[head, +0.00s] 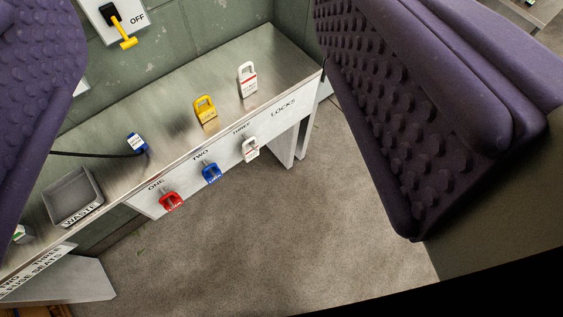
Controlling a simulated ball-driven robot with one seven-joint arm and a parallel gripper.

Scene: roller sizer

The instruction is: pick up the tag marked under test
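A yellow tag or lock (206,110) and a white one with red print (248,82) stand on the metal bench (170,92). Their small print cannot be read, so I cannot tell which is marked under test. A blue piece with a white label (137,142) lies at the bench's front edge, near a black cable. My gripper (215,125) is open: its two purple studded pads stand wide apart at the left and right of the view, with nothing held between them. The right pad hides the area beyond the bench's right end.
Red (171,201), blue (211,173) and white (250,149) locks hang on the front panel marked ONE, TWO, THREE, LOCKS. A grey WASTE tray (57,187) sits at left. A yellow-handled switch (122,28) marked OFF is on the wall. The floor in front is clear.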

